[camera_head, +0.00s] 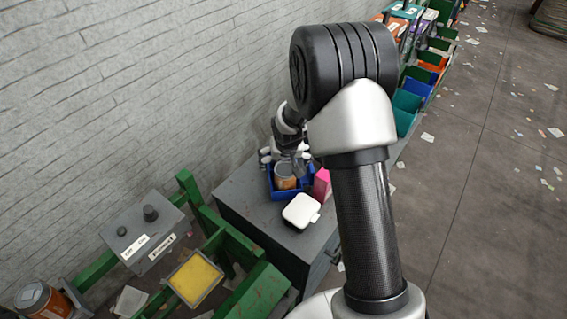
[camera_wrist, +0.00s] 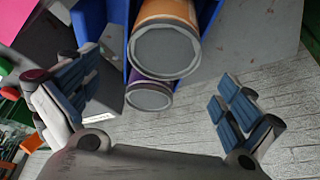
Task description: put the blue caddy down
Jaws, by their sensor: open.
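The blue caddy (camera_head: 273,191) stands on the grey cabinet top, partly hidden by my arm in the head view. It holds an orange can (camera_head: 285,177). In the wrist view the caddy's blue wall (camera_wrist: 205,14) shows at the top, with the orange can (camera_wrist: 166,12) and a purple can (camera_wrist: 143,76) in it. My gripper (camera_wrist: 158,105) is open, its two fingers apart on either side of the cans. In the head view my gripper (camera_head: 290,160) is over the caddy, and its fingertips are hard to make out.
A white box (camera_head: 301,211) and a pink box (camera_head: 321,184) stand close beside the caddy on the grey cabinet (camera_head: 240,193). A brick wall (camera_head: 130,90) runs behind. Coloured bins (camera_head: 407,101) line up at the back right.

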